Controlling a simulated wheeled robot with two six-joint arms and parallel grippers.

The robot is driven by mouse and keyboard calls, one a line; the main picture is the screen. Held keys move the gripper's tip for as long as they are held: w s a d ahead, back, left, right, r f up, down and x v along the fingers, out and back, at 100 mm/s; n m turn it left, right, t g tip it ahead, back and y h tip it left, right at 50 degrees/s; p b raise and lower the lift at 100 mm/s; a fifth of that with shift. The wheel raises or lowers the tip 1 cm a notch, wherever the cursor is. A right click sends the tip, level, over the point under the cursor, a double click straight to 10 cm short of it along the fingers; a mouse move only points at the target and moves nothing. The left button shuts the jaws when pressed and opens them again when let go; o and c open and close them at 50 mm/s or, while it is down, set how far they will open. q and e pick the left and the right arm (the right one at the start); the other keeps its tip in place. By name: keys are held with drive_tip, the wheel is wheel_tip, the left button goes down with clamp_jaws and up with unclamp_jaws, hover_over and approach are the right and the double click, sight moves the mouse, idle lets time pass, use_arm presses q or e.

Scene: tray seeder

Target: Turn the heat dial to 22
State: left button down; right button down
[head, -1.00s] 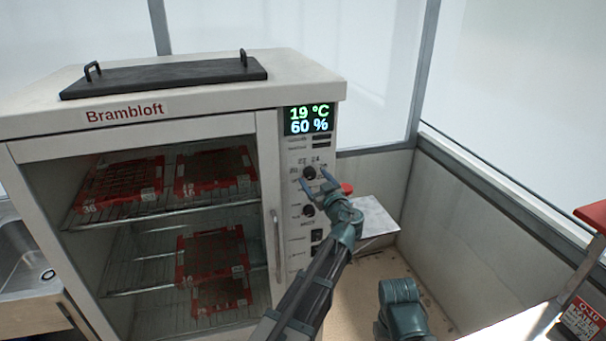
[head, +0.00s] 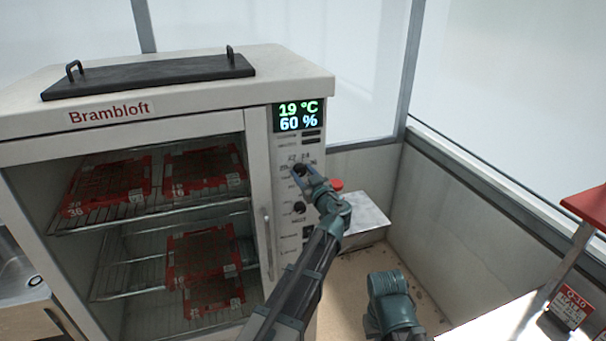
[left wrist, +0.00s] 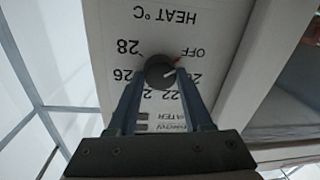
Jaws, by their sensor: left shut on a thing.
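The heat dial (head: 299,170) is a small black knob high on the cabinet's control panel, below the display (head: 299,115), which reads 19 °C and 60 %. My left gripper (head: 304,174) is at this knob, its fingers on either side. In the left wrist view the dial (left wrist: 159,71) shows upside down between the two fingertips (left wrist: 160,76) of my shut left gripper. My right gripper is not in view.
A second black knob (head: 299,208) sits below the heat dial. The white cabinet (head: 170,120) has a glass door with red trays on racks and a vertical handle (head: 267,243). A red button (head: 337,184) and a metal box (head: 365,217) stand to the right.

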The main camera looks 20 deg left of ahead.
use_arm(q)
drive_tip(key=m+b, duration=0.1)
drive_tip(key=m, duration=0.3)
drive_tip(key=shift+f+m, duration=0.1)
drive_tip(key=shift+m, duration=0.3)
drive_tip(key=m+t+b, duration=0.1)
drive_tip(key=m, duration=0.4)
drive_tip(key=shift+d+m, duration=0.1)
drive_tip(key=shift+m, duration=0.3)
drive_tip(key=m, duration=0.4)
drive_tip(key=shift+f+m+t+h, duration=0.15)
drive_tip(key=shift+m+t+h, duration=0.15)
drive_tip(key=shift+m, duration=0.1)
drive_tip(key=m, duration=0.5)
drive_tip(key=shift+m, duration=0.4)
drive_tip(key=shift+c, duration=1.6)
unclamp_jaws()
